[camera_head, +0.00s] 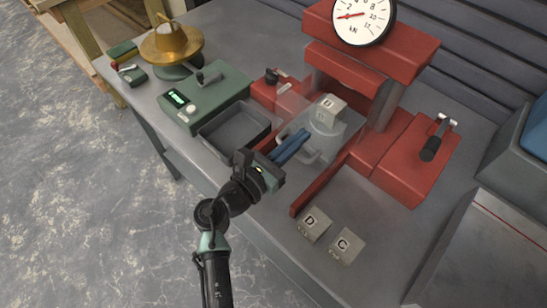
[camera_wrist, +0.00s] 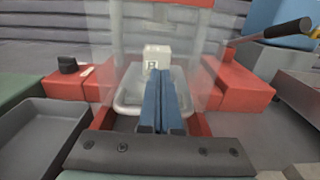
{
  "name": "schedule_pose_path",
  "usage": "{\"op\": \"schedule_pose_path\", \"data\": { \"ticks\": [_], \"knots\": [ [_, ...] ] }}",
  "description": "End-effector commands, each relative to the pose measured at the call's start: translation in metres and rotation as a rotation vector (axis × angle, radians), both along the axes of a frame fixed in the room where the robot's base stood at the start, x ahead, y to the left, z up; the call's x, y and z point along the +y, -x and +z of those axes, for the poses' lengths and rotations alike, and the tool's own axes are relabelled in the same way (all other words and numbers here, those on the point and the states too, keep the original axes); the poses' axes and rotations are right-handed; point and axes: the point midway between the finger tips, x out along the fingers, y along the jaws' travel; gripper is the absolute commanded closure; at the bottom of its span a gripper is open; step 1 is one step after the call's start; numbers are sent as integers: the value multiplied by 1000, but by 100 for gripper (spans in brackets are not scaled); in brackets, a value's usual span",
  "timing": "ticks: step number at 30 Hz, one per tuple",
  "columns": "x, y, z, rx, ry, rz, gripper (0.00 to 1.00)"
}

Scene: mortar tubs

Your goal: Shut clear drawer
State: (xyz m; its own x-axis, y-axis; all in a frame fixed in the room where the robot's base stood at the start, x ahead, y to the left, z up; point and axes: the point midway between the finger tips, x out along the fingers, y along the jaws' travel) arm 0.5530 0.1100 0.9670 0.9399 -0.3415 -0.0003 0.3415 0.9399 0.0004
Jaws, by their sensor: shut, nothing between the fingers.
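The clear drawer (camera_head: 340,147) is a see-through box at the red press, between two low red side rails. A pale rounded rim or handle shows at its front. In the wrist view its pale rim (camera_wrist: 128,102) lies around and behind my fingers. A grey cube (camera_head: 328,109) marked with a letter stands at the drawer, and it also shows in the wrist view (camera_wrist: 156,56) beyond the fingertips. My gripper (camera_head: 304,135) has its blue fingers shut and empty, pointing at the drawer's front. I cannot tell whether they touch it. The fingers hide part of the drawer front.
A grey open tray (camera_head: 235,132) stands left of my gripper, by a green device (camera_head: 203,98). Two cubes, D (camera_head: 314,223) and C (camera_head: 346,246), stand at the bench front on the right. The red press (camera_head: 375,75) carries a dial gauge and a black-handled lever.

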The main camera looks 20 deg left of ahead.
Motion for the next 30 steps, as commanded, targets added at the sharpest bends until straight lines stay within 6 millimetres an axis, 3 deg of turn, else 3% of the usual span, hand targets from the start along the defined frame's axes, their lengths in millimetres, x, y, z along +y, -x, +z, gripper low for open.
{"op": "schedule_pose_path", "data": {
  "ticks": [6,12,19,30],
  "knots": [
    [-17,-43,0,-2,1,-4,100],
    [-26,-69,-1,-1,0,-3,100],
    [-29,-81,0,0,0,1,100],
    [-30,-83,3,-6,-1,0,100]
  ]
}}
